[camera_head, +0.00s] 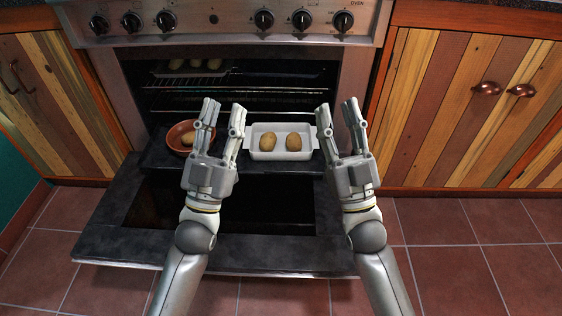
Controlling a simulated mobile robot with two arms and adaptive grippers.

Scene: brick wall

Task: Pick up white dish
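The white dish (281,155) is rectangular with a handle at each end and sits on the opened oven door, near the oven mouth. Two brown potatoes (292,142) lie in it. My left gripper (224,116) is open, with its fingers pointing toward the oven. It is just left of the dish, and its right finger is beside the left handle. My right gripper (339,118) is open just right of the dish, with its left finger beside the right handle. I cannot tell whether either finger touches a handle. Neither gripper holds anything.
A brown bowl (177,133) with food in it sits left of the dish, partly behind my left gripper. The oven door (130,247) is folded down. Inside the oven, a tray with potatoes (193,70) stands above a wire rack. Wooden cabinets (450,110) flank the oven.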

